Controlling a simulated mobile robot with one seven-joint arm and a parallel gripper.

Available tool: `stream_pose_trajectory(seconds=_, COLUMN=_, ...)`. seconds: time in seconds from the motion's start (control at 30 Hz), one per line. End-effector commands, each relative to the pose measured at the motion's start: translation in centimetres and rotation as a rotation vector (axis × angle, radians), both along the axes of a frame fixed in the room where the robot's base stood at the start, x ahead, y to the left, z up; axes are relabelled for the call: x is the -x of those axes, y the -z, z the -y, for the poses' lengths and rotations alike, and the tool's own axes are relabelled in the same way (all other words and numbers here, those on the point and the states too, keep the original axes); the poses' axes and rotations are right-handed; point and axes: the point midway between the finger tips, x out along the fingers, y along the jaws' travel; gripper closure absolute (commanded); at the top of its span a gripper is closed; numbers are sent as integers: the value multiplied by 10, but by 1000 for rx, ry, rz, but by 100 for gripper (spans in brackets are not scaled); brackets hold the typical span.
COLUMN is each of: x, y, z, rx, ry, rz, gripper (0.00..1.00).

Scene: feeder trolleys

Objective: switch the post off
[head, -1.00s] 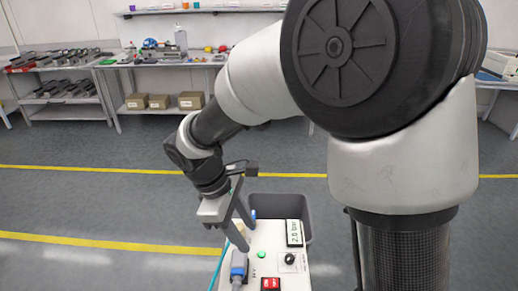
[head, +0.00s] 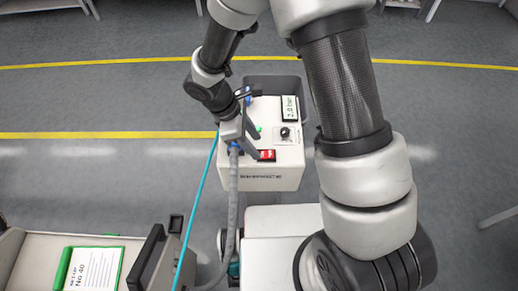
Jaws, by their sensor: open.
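The post is a white box (head: 268,171) with a sloped top. On its top I see a display reading 2.0 bar (head: 290,108), a black knob (head: 285,132), a red rocker switch (head: 267,155) near the front edge and part of a green light (head: 258,129). My gripper (head: 245,152) is open over the front left of the post. One finger is close to the left side of the red switch; I cannot tell if it touches. A grey hose (head: 233,190) runs down from a blue-ended plug, partly hidden by my gripper. The switch's position is too small to read.
A dark grey bin (head: 308,100) stands behind the post. A teal cable (head: 199,205) runs along its left. A trolley with a green-edged card (head: 94,268) and a black handle (head: 147,258) is at lower left.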

Motion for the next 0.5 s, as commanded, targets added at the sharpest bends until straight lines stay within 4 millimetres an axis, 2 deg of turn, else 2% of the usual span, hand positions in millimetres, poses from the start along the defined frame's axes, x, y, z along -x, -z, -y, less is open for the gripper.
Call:
stream_pose_trajectory(seconds=0.03, x=1, y=10, z=4, rx=1, ry=1, rz=-4, gripper=58)
stream_pose_trajectory(seconds=0.2, x=1, y=30, z=13, rx=1, ry=0, rz=-2, gripper=58)
stream_pose_trajectory(seconds=0.5, x=1, y=39, z=16, rx=-1, ry=0, rz=0, gripper=58)
